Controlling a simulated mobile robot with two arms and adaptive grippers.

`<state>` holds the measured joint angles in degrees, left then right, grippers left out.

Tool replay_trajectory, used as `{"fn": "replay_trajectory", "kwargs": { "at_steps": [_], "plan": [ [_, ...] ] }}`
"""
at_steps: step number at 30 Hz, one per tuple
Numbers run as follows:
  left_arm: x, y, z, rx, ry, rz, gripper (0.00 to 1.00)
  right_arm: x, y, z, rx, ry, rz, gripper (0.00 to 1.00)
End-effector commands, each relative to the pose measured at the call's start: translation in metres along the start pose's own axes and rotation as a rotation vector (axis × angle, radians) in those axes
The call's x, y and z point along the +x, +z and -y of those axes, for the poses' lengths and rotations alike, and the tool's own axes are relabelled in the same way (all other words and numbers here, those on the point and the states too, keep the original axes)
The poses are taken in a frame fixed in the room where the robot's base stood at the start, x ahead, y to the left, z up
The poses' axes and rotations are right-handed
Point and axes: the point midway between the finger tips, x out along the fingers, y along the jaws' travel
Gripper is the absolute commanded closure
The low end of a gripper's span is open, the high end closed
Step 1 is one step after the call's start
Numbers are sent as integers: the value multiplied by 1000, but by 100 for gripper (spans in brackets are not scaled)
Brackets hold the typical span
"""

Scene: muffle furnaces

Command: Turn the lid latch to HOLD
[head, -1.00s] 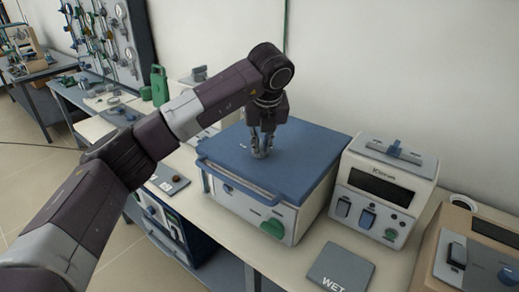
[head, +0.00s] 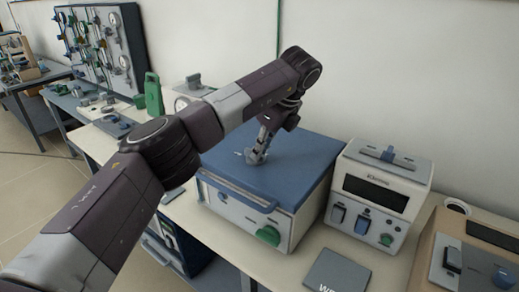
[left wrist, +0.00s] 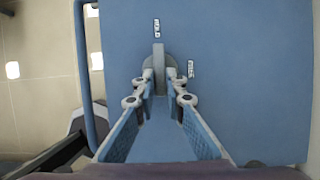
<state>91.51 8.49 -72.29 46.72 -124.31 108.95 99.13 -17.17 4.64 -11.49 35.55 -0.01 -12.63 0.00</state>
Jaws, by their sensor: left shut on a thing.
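The box-shaped furnace has a blue lid (head: 305,160) with a front handle bar (head: 235,190). My left gripper (head: 257,157) reaches down to the lid top, its fingers slanted. In the left wrist view, the gripper (left wrist: 159,75) is shut on the small grey lid latch (left wrist: 158,52), one finger on each side of its bar. The bar points up the picture toward a small white label (left wrist: 157,28). A second label (left wrist: 191,68) lies to its right. The label words are too small to read surely. The fingers hide part of the latch. My right gripper is not in view.
A white instrument (head: 378,190) with a dark display stands right of the furnace. A dark pad (head: 337,270) lies in front of it. A beige device (head: 470,262) sits at the far right. My left arm crosses over the bench's left side.

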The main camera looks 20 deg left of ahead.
Motion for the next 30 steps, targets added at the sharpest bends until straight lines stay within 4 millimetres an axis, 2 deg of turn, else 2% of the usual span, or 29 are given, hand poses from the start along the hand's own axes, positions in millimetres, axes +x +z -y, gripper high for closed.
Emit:
{"fn": "replay_trajectory", "kwargs": {
  "at_steps": [18,19,23,30],
  "plan": [
    [-2,2,2,-41,9,3,100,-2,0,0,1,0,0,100],
    [-2,2,2,-41,9,3,87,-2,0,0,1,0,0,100],
    [-2,1,2,-39,10,2,73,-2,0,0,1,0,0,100],
    [-1,0,1,-38,13,1,72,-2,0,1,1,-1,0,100]
  ]
}}
